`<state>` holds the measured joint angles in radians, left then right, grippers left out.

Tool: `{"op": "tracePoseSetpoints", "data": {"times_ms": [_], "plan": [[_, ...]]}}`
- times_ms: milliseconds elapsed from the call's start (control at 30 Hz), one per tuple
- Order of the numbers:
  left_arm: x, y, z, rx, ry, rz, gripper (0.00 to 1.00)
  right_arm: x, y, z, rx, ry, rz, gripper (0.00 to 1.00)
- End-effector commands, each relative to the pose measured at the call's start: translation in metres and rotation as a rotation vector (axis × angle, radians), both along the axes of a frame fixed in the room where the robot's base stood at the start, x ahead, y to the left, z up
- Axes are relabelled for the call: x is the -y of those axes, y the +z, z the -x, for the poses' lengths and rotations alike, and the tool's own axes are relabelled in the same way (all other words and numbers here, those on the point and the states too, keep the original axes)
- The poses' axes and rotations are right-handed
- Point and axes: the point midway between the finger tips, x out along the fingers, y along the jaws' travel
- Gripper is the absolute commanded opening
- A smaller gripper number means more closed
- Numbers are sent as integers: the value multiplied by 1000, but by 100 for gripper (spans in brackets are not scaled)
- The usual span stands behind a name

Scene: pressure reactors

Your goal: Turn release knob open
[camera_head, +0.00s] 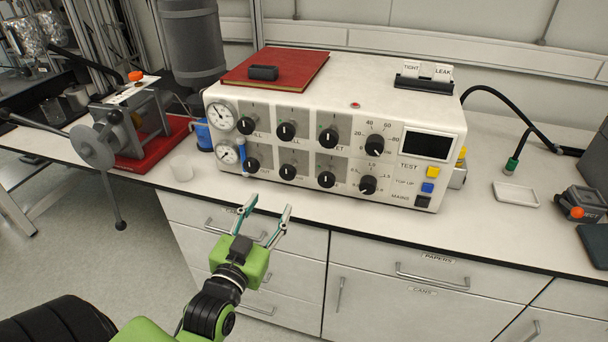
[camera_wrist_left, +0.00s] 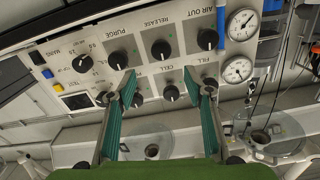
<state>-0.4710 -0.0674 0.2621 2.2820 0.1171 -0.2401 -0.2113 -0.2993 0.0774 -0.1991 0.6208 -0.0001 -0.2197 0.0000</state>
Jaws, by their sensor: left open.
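The release knob (camera_head: 288,172) is a round black knob with a light pointer line, in the lower row of the white control box (camera_head: 399,210). In the left wrist view the panel appears upside down, and the release knob (camera_wrist_left: 161,49) shows under its "RELEASE" label, beyond the fingertips. Its pointer looks roughly upright in the head view. My left gripper (camera_head: 268,207) is open and empty, in front of and below the lower knob row, apart from the panel. Its two teal-padded fingers (camera_wrist_left: 168,88) spread wide in the wrist view. My right gripper is not in view.
The air out knob (camera_head: 252,165) and purge knob (camera_head: 327,180) flank the release knob closely. Two gauges (camera_head: 222,116) sit at the panel's left end. A white cup (camera_head: 181,168) stands on the bench to the left. A narrow bench strip lies before the box.

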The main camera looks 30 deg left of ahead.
Motion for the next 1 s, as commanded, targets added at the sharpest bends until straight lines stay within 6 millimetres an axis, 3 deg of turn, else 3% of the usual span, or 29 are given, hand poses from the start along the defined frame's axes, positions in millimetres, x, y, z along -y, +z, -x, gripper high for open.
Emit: {"op": "tracePoseSetpoints", "data": {"times_ms": [167,700,1000], "plan": [[-4,3,-17,4,0,-2,47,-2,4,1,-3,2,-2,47],[-27,3,-110,3,1,-2,47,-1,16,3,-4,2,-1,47],[-32,1,-132,1,0,0,47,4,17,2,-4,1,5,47]]}}
